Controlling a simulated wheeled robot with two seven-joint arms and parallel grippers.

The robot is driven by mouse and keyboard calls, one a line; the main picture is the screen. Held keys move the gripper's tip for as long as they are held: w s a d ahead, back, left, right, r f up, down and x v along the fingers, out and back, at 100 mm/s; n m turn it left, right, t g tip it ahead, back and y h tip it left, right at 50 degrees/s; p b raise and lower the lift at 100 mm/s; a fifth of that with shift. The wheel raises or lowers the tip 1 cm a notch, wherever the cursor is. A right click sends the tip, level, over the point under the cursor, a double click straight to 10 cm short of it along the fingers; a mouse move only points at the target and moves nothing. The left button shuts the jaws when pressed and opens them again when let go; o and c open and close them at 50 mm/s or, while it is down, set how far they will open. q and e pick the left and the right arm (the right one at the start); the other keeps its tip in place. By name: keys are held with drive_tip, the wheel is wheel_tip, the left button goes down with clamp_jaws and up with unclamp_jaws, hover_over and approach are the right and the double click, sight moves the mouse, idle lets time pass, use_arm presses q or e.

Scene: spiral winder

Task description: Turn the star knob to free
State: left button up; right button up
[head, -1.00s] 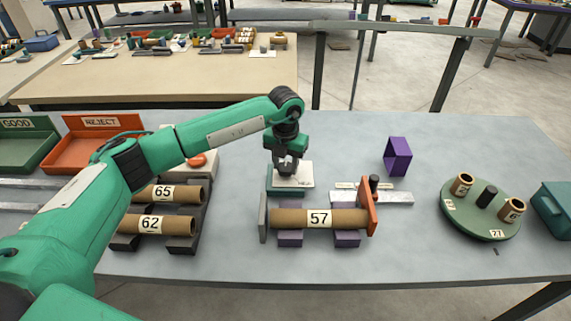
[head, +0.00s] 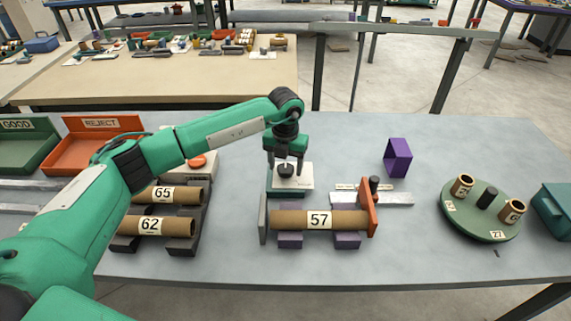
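The dark star knob (head: 286,170) sits on a white plate (head: 302,182) on a green block, just behind the tube marked 57. My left gripper (head: 286,166) points down over the knob. Its two fingers stand apart, one to each side, and the knob shows between them. I cannot tell whether the fingers touch it or how the knob is turned. My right gripper is not in view.
The tube marked 57 (head: 333,220) lies on purple supports between a grey plate and an orange plate (head: 369,207). Tubes 65 and 62 (head: 150,225) lie on a rack at left. A green turntable (head: 470,220) stands right. A purple frame (head: 391,157) stands behind.

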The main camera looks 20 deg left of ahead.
sight(286, 167)
use_arm(q)
drive_tip(key=shift+r, duration=0.4)
wheel_tip(286, 167, up, 13)
drive_tip(key=b, duration=0.1)
drive_tip(key=shift+b, duration=0.35)
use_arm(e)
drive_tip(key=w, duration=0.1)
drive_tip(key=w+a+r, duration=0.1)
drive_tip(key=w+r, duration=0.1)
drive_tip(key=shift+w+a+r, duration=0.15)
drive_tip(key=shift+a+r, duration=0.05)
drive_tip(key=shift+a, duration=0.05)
